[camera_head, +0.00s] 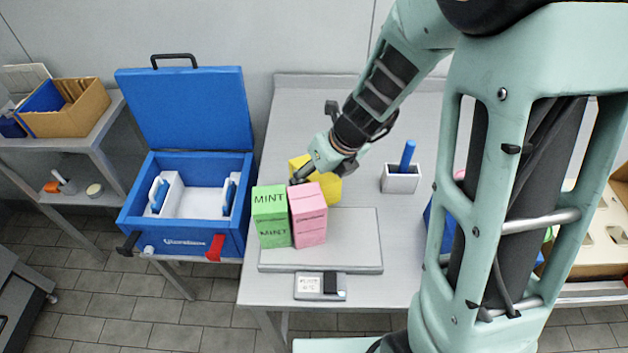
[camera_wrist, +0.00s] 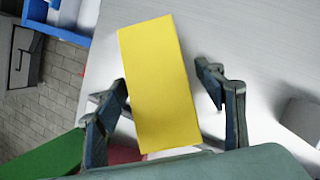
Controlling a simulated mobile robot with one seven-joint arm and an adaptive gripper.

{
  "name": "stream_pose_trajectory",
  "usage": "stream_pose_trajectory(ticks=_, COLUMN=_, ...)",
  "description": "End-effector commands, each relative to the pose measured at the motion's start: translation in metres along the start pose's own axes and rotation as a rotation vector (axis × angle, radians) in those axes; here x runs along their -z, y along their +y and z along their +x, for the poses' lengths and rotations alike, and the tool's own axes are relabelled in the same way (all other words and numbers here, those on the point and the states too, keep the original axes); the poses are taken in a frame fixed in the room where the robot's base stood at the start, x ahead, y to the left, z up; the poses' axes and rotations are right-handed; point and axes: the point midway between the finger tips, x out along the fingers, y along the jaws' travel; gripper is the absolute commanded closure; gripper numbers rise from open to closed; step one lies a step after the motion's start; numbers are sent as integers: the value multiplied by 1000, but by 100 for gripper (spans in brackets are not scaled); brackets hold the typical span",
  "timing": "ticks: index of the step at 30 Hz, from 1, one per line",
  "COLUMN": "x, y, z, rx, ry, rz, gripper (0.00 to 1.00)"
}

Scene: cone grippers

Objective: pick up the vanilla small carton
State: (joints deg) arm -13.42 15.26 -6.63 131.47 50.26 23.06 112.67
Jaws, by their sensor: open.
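A plain yellow carton (camera_head: 329,187) stands on the table behind the front cartons; no word on it is readable, so I cannot confirm that it is the vanilla one. In the wrist view the yellow carton (camera_wrist: 160,85) lies between the two fingers of my gripper (camera_wrist: 163,84), with a gap on the right side. My gripper (camera_head: 305,172) is open at the carton's upper left in the head view. A green carton marked MINT (camera_head: 271,217) and a pink carton (camera_head: 309,216) stand in front and partly hide the yellow one.
The green and pink cartons stand on a grey scale plate (camera_head: 350,255) with a small display (camera_head: 320,286). A blue cooler box (camera_head: 185,200) with its lid raised is at the left. A white holder (camera_head: 401,179) with a blue stick stands to the right. My arm hides the table's right side.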

Motion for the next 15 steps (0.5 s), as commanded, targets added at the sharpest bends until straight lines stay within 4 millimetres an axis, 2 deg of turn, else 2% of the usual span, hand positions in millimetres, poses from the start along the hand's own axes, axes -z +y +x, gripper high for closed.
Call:
stream_pose_trajectory(ticks=6, x=0, y=0, z=0, rx=0, ry=0, rz=0, gripper=38)
stream_pose_trajectory(ticks=15, x=0, y=0, z=0, rx=0, ry=0, rz=0, gripper=72)
